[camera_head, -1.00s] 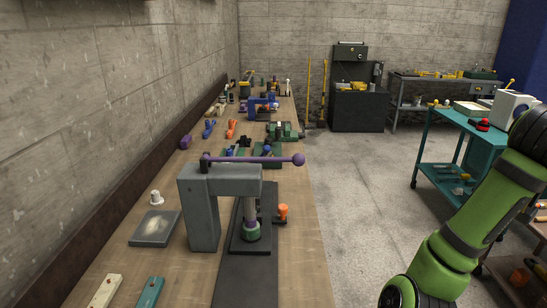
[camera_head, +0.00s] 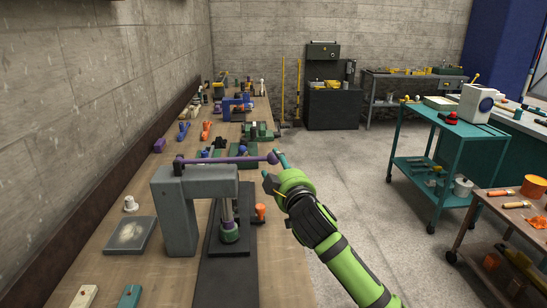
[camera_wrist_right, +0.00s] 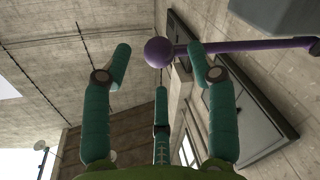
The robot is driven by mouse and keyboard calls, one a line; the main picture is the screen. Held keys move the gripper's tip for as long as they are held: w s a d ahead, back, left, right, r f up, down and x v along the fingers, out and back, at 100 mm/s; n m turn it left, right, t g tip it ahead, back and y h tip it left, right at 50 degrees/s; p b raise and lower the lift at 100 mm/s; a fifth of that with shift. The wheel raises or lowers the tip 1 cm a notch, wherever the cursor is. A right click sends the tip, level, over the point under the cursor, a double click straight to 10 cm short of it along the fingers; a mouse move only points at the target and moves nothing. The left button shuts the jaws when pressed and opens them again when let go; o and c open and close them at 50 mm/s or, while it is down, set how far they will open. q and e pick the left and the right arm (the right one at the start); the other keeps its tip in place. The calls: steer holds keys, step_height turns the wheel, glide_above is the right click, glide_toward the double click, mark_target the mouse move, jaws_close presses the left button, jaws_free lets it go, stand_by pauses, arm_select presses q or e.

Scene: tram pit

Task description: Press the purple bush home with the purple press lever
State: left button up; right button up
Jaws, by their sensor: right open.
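The purple press lever (camera_head: 225,160) runs level across the top of a grey press (camera_head: 177,215). It ends in a purple ball, also seen in the wrist view (camera_wrist_right: 158,52). My right gripper (camera_head: 277,170) is open at the ball end of the lever. In the right wrist view, the ball shows between the teal fingertips (camera_wrist_right: 160,60); I cannot tell whether they touch it. A small purple part, seemingly the purple bush (camera_head: 229,224), sits under the press ram on a green seat (camera_head: 230,236). The ram partly hides it. My left gripper is not in view.
An orange knob (camera_head: 260,212) stands just right of the press. More tools and fixtures (camera_head: 237,104) fill the bench behind. A teal cart (camera_head: 430,170) stands on the right, with open floor between.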

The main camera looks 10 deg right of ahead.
mark_target(275, 162)
steer(key=shift+w+a+p, duration=0.15)
steer(key=shift+w+p, duration=0.15)
steer(key=shift+w, duration=0.95)
steer(key=shift+w+a+p, duration=0.15)
steer(key=shift+w+p, duration=0.1)
steer(key=shift+w, duration=1)
